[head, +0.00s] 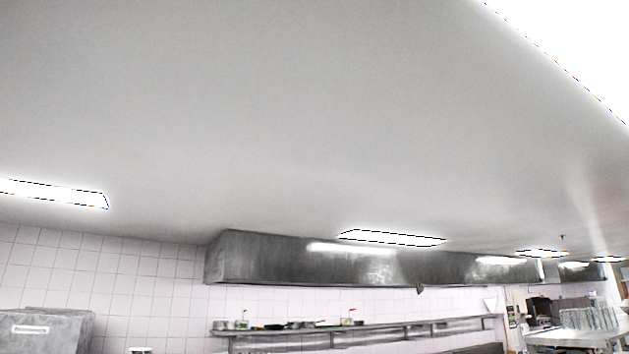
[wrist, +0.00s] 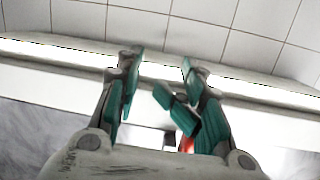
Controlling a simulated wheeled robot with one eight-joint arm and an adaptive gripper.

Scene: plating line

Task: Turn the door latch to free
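My gripper (wrist: 161,75) shows in the wrist view, with teal pads on its grey fingers. The fingers stand apart and nothing is seen between the tips, so it is open and empty. A door or latch cannot be made out in either view. A small red patch (wrist: 186,143) shows behind the right-hand fingers, too covered to identify. The head view looks up at the ceiling and does not show my gripper.
In the head view, a long metal hood (head: 300,262) hangs along the tiled wall (head: 120,280). A shelf (head: 370,329) with small items runs below it. A grey metal box (head: 55,328) stands at lower left. A counter (head: 570,337) is at far right.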

